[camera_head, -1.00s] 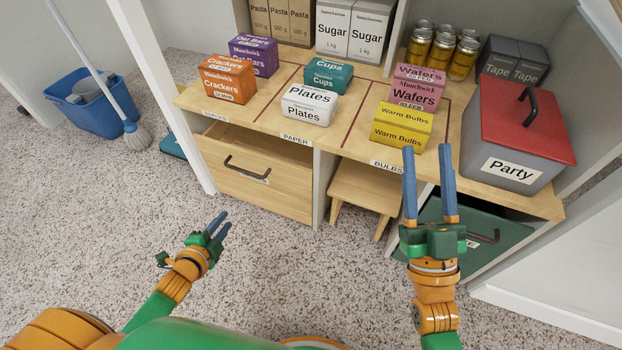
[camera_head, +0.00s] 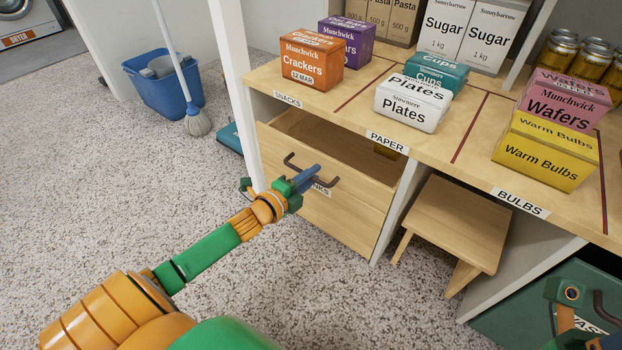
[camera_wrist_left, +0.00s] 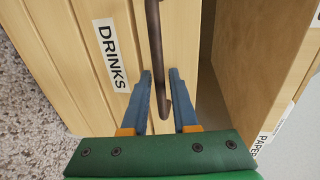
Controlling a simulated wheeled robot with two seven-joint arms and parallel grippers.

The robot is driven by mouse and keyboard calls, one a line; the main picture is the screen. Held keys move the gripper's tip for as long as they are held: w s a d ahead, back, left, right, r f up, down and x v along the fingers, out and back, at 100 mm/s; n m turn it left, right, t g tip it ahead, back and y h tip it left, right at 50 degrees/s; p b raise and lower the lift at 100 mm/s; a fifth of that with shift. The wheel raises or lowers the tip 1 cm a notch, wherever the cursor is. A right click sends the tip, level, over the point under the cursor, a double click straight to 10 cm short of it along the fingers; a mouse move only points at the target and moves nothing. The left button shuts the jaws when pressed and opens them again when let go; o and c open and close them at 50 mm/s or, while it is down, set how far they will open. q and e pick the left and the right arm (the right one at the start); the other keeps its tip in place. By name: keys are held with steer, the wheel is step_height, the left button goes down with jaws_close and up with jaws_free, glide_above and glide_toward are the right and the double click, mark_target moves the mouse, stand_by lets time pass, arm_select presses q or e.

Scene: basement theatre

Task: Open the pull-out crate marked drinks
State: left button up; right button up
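The wooden drinks crate (camera_head: 345,207) sits in the left bay under the shelf top, and part of its inside shows above its front. Its dark bar handle (camera_head: 293,160) is partly covered by my left gripper (camera_head: 308,180). In the left wrist view, the DRINKS label (camera_wrist_left: 110,55) is readable beside the handle (camera_wrist_left: 155,45). There my left gripper (camera_wrist_left: 161,85) is open, with one finger on each side of the handle. Part of my right gripper (camera_head: 568,293) shows at the lower right edge, its fingers not clear.
A wooden stool (camera_head: 460,222) stands in the middle bay. A green crate (camera_head: 520,308) is at the lower right. Boxes of crackers (camera_head: 312,62), plates (camera_head: 412,103) and bulbs (camera_head: 545,155) stand on the shelf top (camera_head: 345,115). A blue bucket (camera_head: 165,90) and mop are left. Carpet in front is clear.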

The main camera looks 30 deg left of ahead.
arm_select(q)
jaws_close()
stand_by(1.4)
